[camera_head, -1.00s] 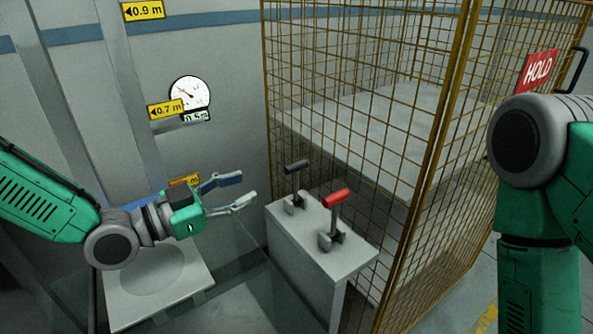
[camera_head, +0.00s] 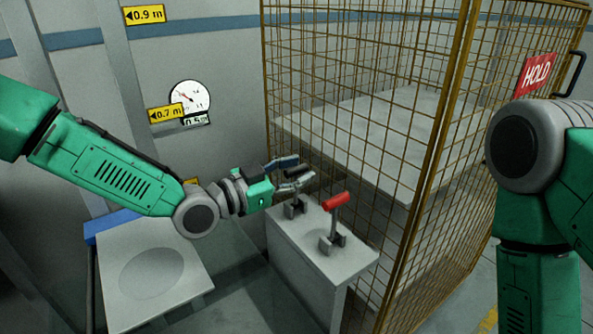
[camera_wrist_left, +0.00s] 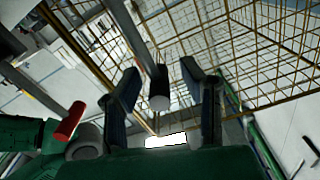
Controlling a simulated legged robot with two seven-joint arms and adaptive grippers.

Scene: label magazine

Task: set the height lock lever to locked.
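Two upright levers stand on a grey box (camera_head: 345,263) in the head view. The front one has a red handle (camera_head: 335,201), which also shows at the left of the wrist view (camera_wrist_left: 70,121). The back one has a black handle, seen in the wrist view (camera_wrist_left: 158,88) between my left gripper's fingers. No label shows which is the height lock lever. My left gripper (camera_head: 304,168) is open around the black handle, with gaps beside it in the wrist view. Its fingers partly hide this handle in the head view. My right gripper is out of view.
A yellow wire cage (camera_head: 437,180) stands close behind and right of the levers, with a red HOLD sign (camera_head: 538,72). A dial gauge (camera_head: 190,95) and yellow height tags (camera_head: 166,112) are on the left. A pale plate (camera_head: 195,283) lies below my left arm.

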